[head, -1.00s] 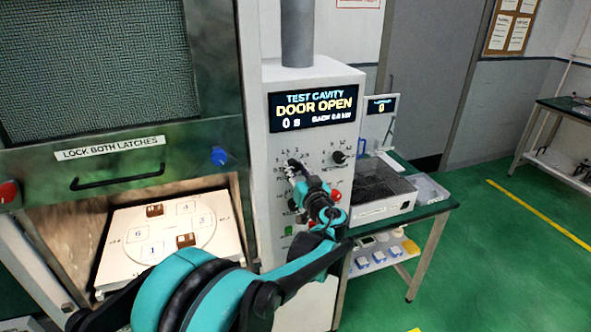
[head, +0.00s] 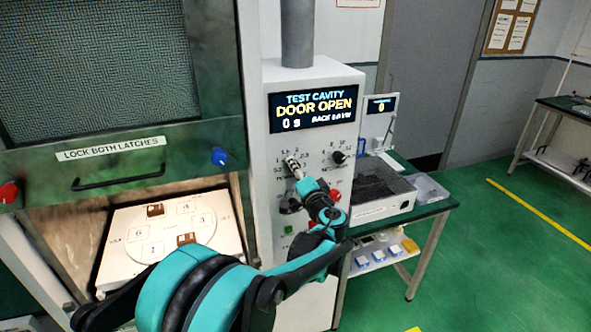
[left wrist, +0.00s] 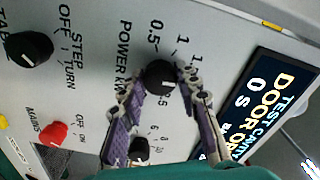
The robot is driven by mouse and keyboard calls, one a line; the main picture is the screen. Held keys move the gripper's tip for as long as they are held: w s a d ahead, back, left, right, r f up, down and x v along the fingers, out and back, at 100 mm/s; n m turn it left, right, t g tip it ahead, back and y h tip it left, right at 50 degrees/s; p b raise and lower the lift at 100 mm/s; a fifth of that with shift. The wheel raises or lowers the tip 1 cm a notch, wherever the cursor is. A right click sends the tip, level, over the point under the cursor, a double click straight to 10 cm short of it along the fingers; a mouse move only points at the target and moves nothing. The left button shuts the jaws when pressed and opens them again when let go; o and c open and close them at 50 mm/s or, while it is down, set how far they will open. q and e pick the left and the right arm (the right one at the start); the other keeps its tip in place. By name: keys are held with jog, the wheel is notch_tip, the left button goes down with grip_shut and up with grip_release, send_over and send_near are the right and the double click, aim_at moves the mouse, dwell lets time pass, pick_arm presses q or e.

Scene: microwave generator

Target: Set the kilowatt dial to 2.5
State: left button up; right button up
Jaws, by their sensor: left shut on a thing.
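The black kilowatt dial (left wrist: 160,75) sits on the pale control panel, beside the label "POWER kW" and a printed scale. In the left wrist view, the purple-padded fingers of my left gripper (left wrist: 160,84) stand on both sides of it and are shut on it. The dial's pointer setting is too unclear to read. My right gripper is not in view.
The display (head: 313,107) reads "TEST CAVITY", "DOOR OPEN" and "0 s". Another black knob (head: 338,157) is right of my gripper. A red mains knob (left wrist: 53,133) and black step/turn knob (left wrist: 30,47) are nearby. The open cavity holds a white numbered plate (head: 120,225).

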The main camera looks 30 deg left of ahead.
pick_arm(q)
jog(key=m, duration=1.4)
dwell(0.4)
jog(key=o, duration=1.2)
jog(key=shift+c, duration=0.2)
jog(key=v, duration=1.2)
